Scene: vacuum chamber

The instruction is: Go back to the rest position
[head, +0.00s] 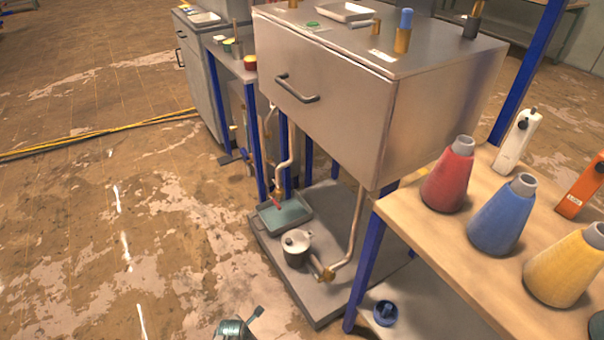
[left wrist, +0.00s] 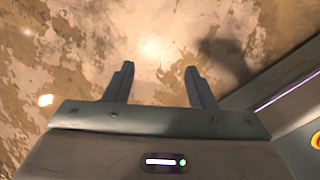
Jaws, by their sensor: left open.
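My left gripper (left wrist: 157,70) shows in the left wrist view. Its two dark fingers stand apart with nothing between them, and the stained brown floor (left wrist: 150,30) is behind them. In the head view I cannot make out the left gripper for certain; a small teal and grey part shows at the bottom edge, cut off. My right gripper is not in view. The grey metal chamber box (head: 335,110) with a dark bar handle (head: 297,90) stands at the centre of the head view, its front panel shut.
A wooden table (head: 405,210) at the right holds red (head: 447,182), blue (head: 500,220) and yellow (head: 565,270) cones. Below the box, a teal tray (head: 285,213) and a metal pot (head: 296,250) sit on a low platform. A yellow cable (head: 90,141) crosses the floor.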

